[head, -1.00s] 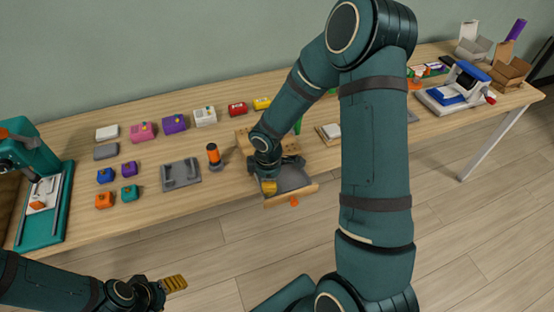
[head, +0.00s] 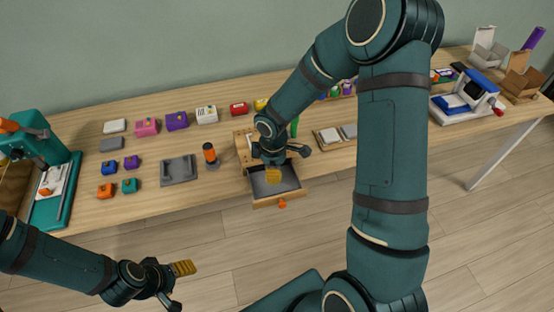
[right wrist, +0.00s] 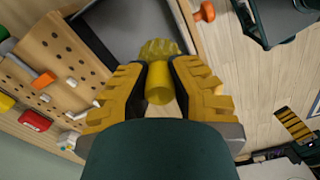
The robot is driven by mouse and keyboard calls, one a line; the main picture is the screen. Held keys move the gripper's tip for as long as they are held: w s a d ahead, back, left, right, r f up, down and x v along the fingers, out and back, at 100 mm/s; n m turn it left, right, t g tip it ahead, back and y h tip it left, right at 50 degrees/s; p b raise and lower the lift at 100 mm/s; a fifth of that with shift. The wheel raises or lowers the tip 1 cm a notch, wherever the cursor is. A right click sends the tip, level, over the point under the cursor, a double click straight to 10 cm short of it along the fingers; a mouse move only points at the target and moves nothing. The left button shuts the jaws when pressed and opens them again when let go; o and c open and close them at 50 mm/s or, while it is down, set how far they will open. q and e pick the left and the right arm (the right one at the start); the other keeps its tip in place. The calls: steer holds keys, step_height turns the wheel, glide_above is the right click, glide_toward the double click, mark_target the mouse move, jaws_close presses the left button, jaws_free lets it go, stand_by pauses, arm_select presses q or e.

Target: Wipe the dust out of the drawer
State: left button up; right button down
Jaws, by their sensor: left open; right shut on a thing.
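The open drawer (head: 263,203) sticks out from a wooden pegboard unit at the table's front edge. It has a dark grey inside, a wooden front and an orange knob (head: 282,204). My right gripper (head: 272,166) is above the drawer, shut on a yellow brush (head: 273,176). In the right wrist view the brush (right wrist: 158,82) has a round handle between the yellow fingers and a ridged head pointing toward the drawer (right wrist: 125,28). I cannot tell whether the head touches the drawer floor. No dust can be made out. My left gripper (head: 183,268) is open and empty, low in front of the table.
An orange-topped cylinder (head: 210,153) and a grey tray (head: 179,171) stand left of the drawer. Several small coloured boxes lie behind them. A teal press (head: 45,165) is at far left. My right arm hides part of the table. Floor in front is clear.

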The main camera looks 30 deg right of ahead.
steer(key=shift+r+p, duration=0.7)
steer(key=shift+r, duration=0.55)
steer(key=shift+a, duration=0.15)
